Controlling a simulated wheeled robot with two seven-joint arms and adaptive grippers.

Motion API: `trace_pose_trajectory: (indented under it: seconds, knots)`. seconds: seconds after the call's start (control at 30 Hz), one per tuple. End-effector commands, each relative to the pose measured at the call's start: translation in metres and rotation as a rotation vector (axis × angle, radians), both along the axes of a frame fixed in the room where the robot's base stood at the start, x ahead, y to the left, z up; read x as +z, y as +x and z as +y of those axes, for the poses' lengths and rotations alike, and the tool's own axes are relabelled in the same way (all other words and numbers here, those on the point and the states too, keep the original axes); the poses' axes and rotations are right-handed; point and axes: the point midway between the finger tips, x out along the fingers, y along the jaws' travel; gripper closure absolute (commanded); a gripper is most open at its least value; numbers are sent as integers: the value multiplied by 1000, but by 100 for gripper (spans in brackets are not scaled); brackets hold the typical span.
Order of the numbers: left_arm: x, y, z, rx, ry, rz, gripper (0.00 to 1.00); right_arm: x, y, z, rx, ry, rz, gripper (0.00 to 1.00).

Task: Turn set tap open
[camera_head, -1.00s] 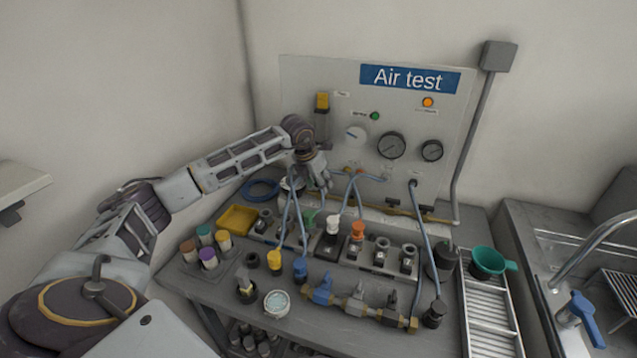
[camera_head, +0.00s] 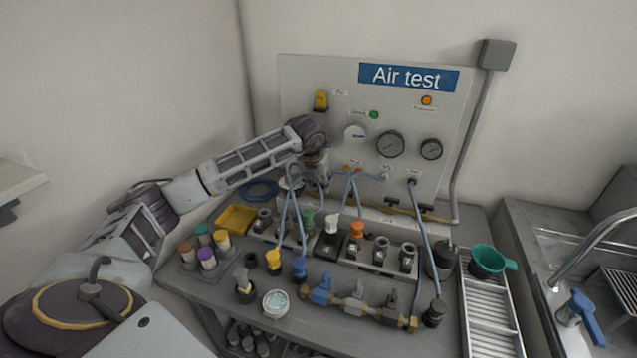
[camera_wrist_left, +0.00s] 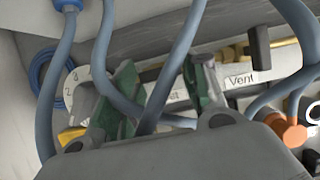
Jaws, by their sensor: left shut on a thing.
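My left gripper (camera_head: 318,185) is at the lower left of the Air test panel (camera_head: 290,100), behind the blue-grey hoses. In the left wrist view its two green-padded fingers (camera_wrist_left: 158,80) stand either side of a partly covered label ending in "et" (camera_wrist_left: 172,97). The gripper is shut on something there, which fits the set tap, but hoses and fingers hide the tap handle. To the right, a dark tap handle (camera_wrist_left: 260,48) stands above the "Vent" label (camera_wrist_left: 245,79) on a brass pipe. My right gripper is not in view.
Blue-grey hoses (camera_head: 351,195) hang around the gripper. Gauges (camera_head: 390,144) sit on the panel to its right. Several fittings with coloured caps, including an orange one (camera_head: 357,230), stand on the bench in front. A yellow tray (camera_head: 236,219) is at the left.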

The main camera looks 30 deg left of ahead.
Motion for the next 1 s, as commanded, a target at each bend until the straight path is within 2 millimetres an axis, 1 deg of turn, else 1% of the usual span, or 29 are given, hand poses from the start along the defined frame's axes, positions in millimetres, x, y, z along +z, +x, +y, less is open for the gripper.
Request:
trace_pose_trajectory:
  seconds: [0.27,0.3,0.43,0.47,0.77,1.0]
  knots:
    - [1,1,1,3,-1,-2,81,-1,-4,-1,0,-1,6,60]
    - [1,1,1,3,-1,-2,55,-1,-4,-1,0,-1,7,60]
    - [1,0,1,2,0,-1,38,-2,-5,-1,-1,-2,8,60]
    - [1,0,1,2,0,-1,36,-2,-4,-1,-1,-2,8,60]
    - [0,0,0,1,0,0,36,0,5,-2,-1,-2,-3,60]
    - [8,-2,0,1,-1,-2,36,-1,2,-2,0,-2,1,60]
